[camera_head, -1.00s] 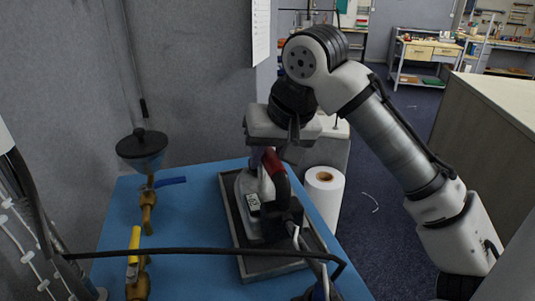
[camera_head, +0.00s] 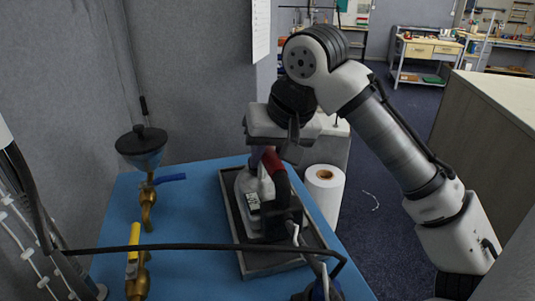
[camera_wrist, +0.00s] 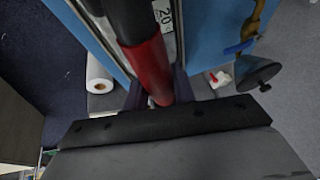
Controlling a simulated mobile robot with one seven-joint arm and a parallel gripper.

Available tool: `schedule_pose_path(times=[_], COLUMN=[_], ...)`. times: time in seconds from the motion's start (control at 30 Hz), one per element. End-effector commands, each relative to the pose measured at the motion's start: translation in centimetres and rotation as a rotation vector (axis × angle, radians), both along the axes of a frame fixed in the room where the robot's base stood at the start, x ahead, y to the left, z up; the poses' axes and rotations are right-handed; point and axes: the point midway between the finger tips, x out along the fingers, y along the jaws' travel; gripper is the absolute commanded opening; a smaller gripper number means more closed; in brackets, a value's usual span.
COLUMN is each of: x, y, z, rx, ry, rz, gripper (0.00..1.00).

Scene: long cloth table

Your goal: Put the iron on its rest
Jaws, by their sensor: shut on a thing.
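The iron (camera_head: 250,188) has a pale grey body, a small display and a red and black handle. It is over the shallow grey tray (camera_head: 231,216) on the blue table. I cannot tell whether its base touches the tray floor. My gripper (camera_head: 265,160) comes down from above and is shut on the handle. In the wrist view the red handle (camera_wrist: 148,68) passes between the fingers of my gripper (camera_wrist: 156,97). The fingertips are partly hidden in the head view. I cannot tell whether the grey tray is the rest.
A brass pipe with a yellow-handled valve (camera_head: 134,240) and a dark funnel (camera_head: 142,145) stands left of the tray. A black cable (camera_head: 190,248) crosses in front. A white paper roll (camera_head: 324,195) stands right of the table. A partition wall rises behind.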

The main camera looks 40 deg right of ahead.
Motion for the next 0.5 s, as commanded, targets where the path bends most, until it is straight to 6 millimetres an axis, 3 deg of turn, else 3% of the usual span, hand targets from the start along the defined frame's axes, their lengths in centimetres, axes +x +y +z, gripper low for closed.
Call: schedule_pose_path(times=[0.5], x=[0.02], y=[0.02], z=[-0.66], rx=[-0.001], ry=[-0.006], rz=[0.000], gripper=[0.00])
